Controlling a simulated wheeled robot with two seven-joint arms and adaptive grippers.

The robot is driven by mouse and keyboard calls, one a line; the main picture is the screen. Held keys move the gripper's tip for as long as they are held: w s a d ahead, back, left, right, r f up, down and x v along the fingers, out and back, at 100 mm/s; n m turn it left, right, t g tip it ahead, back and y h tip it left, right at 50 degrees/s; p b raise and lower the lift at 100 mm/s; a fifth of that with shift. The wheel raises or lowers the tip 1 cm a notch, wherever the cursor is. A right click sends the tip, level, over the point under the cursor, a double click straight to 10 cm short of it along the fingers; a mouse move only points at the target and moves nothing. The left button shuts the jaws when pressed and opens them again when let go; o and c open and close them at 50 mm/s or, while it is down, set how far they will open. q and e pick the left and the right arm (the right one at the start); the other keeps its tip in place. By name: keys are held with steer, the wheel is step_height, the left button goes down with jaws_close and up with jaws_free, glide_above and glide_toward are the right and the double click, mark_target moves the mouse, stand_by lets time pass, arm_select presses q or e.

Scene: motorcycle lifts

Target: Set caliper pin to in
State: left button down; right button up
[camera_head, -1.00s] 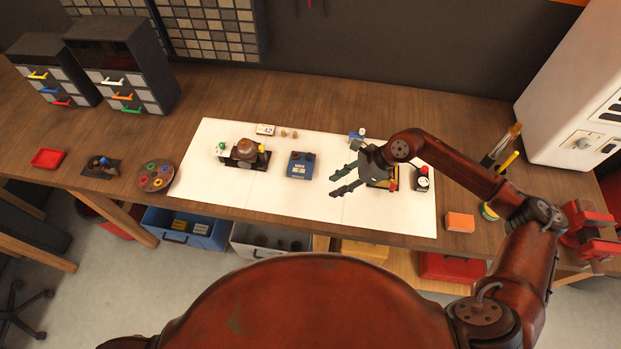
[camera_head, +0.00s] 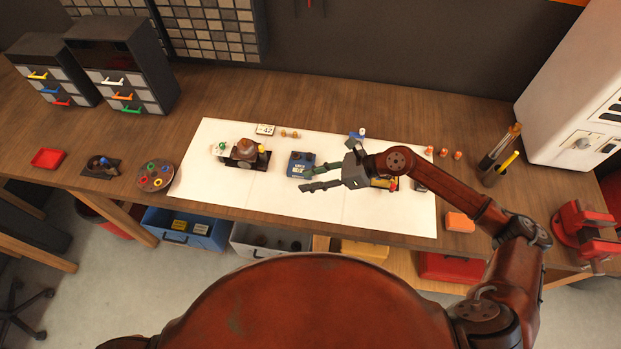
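My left gripper is not in view.
A yellow-and-black device (camera_head: 383,184) is partly hidden under my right arm. A small blue item (camera_head: 357,134), a number card (camera_head: 265,130) and an orange block (camera_head: 460,222) are nearby. Drawer cabinets (camera_head: 122,65) stand at the back left. The mat's left front is clear.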

steer(key=shift+d, duration=0.1)
steer(key=m+g+h+p, duration=0.1)
steer(key=m+g+h, duration=0.1)
steer(key=h, duration=1)
glide_above(394, 185)
step_height(394, 185, down, 5)
steer(key=shift+s+f, duration=0.1)
steer(key=shift+f, duration=0.1)
step_height(394, 185, down, 7)
steer(key=shift+r+p, duration=0.2)
steer(key=shift+p, duration=0.95)
steer(key=shift+f, duration=0.5)
steer(key=shift+c, duration=0.3)
jaws_close()
